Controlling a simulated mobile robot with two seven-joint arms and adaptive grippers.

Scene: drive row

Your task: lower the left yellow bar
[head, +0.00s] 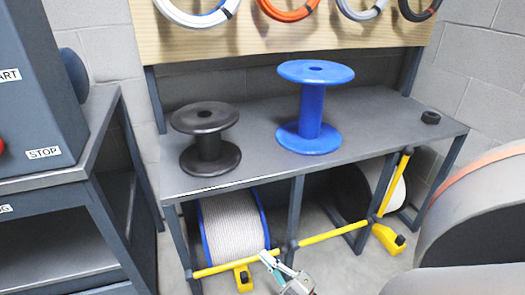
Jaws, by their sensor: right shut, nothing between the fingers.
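The left yellow bar (220,267) runs nearly level across the front of the left bay under the bench. Its left end meets a grey bracket on the leg, and its right end is near the middle post. My right gripper (271,259) is shut and empty, in front of the right part of this bar. I cannot tell whether it touches the bar. My left gripper is not in view.
A second yellow bar (332,234) crosses the middle bay; another yellow bar (394,182) stands raised at right. Behind the left bar is a blue-rimmed cable reel (232,224). Yellow blocks (243,279) (388,239) sit on the floor. A control cabinet (40,95) stands left.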

